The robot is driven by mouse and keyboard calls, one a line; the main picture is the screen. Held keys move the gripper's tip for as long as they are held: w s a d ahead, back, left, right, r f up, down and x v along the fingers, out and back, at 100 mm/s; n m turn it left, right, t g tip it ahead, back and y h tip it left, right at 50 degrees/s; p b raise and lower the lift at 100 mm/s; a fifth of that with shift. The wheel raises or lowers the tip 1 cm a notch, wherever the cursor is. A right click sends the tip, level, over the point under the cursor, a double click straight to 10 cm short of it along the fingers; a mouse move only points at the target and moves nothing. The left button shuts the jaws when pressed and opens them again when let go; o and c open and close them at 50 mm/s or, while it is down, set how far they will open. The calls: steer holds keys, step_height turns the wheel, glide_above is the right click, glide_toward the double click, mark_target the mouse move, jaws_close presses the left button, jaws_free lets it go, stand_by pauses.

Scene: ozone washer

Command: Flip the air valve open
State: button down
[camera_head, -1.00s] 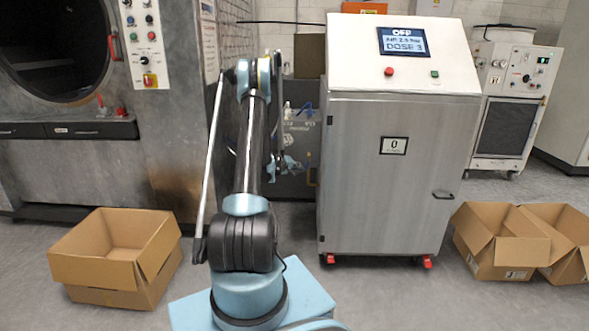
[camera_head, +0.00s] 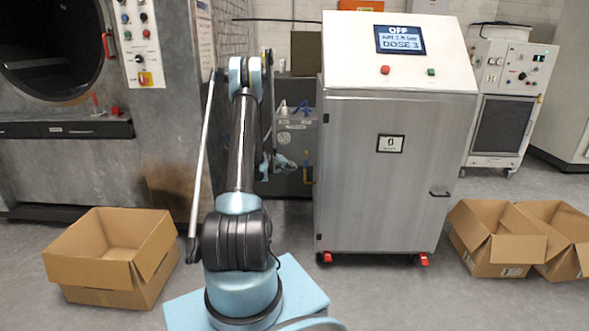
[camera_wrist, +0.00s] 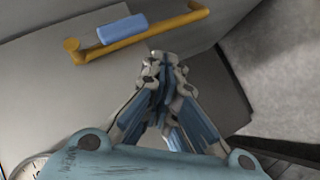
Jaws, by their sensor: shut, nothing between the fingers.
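A yellow lever bar with a blue sleeve (camera_wrist: 140,31), which looks like the air valve's handle, lies across the upper part of the wrist view, along a grey panel. In the head view a small yellow piece (camera_head: 308,170) shows at the left side of the steel cabinet. My gripper (camera_wrist: 163,62) is shut and empty, its tips just below the bar in the wrist view. I cannot tell whether they touch it. In the head view my gripper (camera_head: 277,165) hangs left of the cabinet, small and partly behind my arm. The valve's body is not clear.
The steel cabinet (camera_head: 375,190) stands close to the right of my gripper, and the large washer (camera_head: 150,150) is at the left. A round gauge (camera_wrist: 30,168) shows at the wrist view's lower left. Open cardboard boxes (camera_head: 110,255) stand on the floor.

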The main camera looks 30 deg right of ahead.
steer(key=s+a, duration=0.1)
steer(key=a, duration=1)
steer(key=shift+s+r, duration=0.1)
steer(key=s+a+r+y, duration=0.3)
steer(key=s+a+r, duration=0.55)
steer(key=a, duration=0.25)
steer(key=s+a+r+y, duration=0.3)
steer(key=s+a+r, duration=0.4)
steer(key=a+r, duration=0.3)
steer(key=s+a+f+n+y, duration=0.1)
steer(key=s+a+f+y, duration=0.1)
steer(key=s+a, duration=0.8)
steer(key=s+a+f+n+g+y, duration=0.1)
steer(key=s+a+y, duration=0.3)
steer(key=s+a, duration=0.7)
steer(key=s+f, duration=0.1)
steer(key=s, duration=0.7)
steer(key=shift+s+g+y, duration=0.2)
steer(key=shift+g+y, duration=0.1)
steer(key=shift+f, duration=0.1)
